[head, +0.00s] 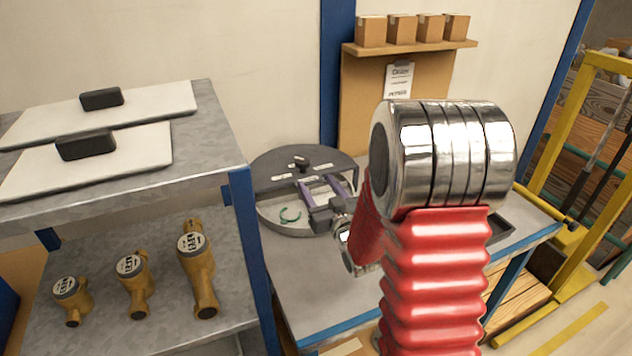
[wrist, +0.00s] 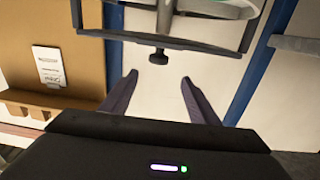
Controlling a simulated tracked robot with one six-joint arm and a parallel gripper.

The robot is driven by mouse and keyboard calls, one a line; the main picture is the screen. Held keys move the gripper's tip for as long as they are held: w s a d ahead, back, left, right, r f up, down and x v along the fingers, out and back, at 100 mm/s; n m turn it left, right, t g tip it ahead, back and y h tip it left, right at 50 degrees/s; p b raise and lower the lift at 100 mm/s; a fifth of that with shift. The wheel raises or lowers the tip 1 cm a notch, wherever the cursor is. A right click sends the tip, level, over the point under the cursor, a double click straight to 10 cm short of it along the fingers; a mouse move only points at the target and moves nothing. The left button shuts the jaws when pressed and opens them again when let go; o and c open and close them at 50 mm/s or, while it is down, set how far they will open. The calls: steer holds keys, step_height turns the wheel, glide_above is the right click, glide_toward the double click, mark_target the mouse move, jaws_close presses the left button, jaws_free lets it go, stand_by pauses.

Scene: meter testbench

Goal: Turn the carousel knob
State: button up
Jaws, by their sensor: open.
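The carousel (head: 275,170) is a round grey drum on the bench, with a dark top and an open front section showing a green ring-like item (head: 290,215). A small black knob (head: 300,163) stands upright on its top. My gripper (head: 318,182) is open and empty, its two purple fingers pointing towards the knob from the front right. In the wrist view, which is upside down, the knob (wrist: 158,57) shows just beyond the fingertips, between the lines of my open gripper (wrist: 158,78). The knob and fingers look apart.
A metal shelf unit (head: 215,115) at left holds white panels with black handles and several brass meters (head: 197,260) below. A wall shelf (head: 410,46) with several boxes hangs behind. A blue post (head: 337,70) rises behind the carousel. A yellow frame (head: 560,140) stands at right.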

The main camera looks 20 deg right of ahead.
steer(key=w+a+r+n+g+y, duration=0.3)
steer(key=a+r+y, duration=0.1)
steer(key=a+y, duration=0.35)
steer(key=w+a+r+n+g+y, duration=0.2)
steer(key=a+r+n+g+y, duration=0.15)
steer(key=a+y, duration=0.4)
steer(key=m+g+h, duration=0.7)
steer(key=h, duration=0.8)
glide_toward(303, 160)
steer(key=v, duration=0.5)
steer(key=shift+d+r+n, duration=0.2)
steer(key=shift+d+n, duration=0.05)
steer(key=x, duration=1.4)
steer(key=shift+a, duration=0.25)
